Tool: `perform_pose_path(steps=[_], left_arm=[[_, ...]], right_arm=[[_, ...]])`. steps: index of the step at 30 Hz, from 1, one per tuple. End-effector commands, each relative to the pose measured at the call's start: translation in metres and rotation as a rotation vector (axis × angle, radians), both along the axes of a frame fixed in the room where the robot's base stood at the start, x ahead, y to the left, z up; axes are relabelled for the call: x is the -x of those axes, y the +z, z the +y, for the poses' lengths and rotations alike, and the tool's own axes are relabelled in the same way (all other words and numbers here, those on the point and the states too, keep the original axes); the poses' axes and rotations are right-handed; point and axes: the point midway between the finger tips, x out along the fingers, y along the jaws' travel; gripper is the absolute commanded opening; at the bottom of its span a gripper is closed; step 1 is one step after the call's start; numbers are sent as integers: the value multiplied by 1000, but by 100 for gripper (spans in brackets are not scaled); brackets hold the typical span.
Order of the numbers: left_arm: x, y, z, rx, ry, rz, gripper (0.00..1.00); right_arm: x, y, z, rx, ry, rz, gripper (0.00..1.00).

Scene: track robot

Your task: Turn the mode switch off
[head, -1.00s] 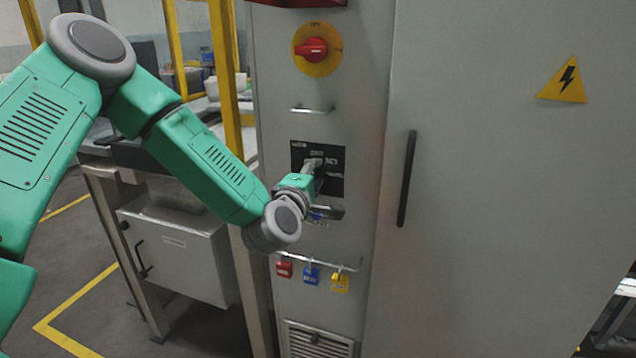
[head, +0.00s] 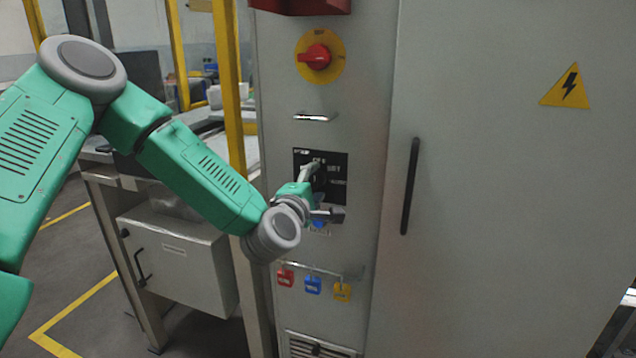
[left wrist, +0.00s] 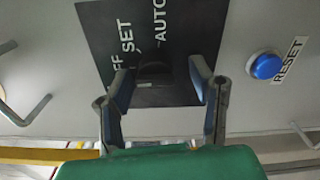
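The mode switch's black panel (head: 336,192) is on the grey cabinet front, below a small handle. In the left wrist view the panel (left wrist: 100,25) shows the labels OFF, SET and AUTO. The dark switch knob (left wrist: 154,73) sits between the fingertips, but its pointing direction is unclear. My left gripper (head: 324,188) is in front of the panel. In the left wrist view the gripper (left wrist: 160,68) is open, with one finger on each side of the knob and gaps visible. Whether the tips reach past the knob's face is unclear. My right gripper is not in view.
A blue reset button (left wrist: 266,66) is beside the panel, close to one finger. A red rotary switch (head: 317,57) is above. Red, blue and yellow padlocks (head: 313,285) hang from a rail below. A black door handle (head: 410,186) is to the right.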

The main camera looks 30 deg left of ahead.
Motion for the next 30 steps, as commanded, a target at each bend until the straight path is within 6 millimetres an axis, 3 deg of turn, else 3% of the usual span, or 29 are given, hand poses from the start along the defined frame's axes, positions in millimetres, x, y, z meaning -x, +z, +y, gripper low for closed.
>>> perform_pose_path(steps=[7,11,24,30], left_arm=[[-1,2,-2,-1,-3,-4,49],[10,2,-6,-2,-6,-3,49],[95,-1,-22,3,-3,1,49],[113,-1,-25,2,-2,-1,49]], right_arm=[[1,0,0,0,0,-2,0],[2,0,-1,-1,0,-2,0],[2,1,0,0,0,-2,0],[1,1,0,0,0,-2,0]])
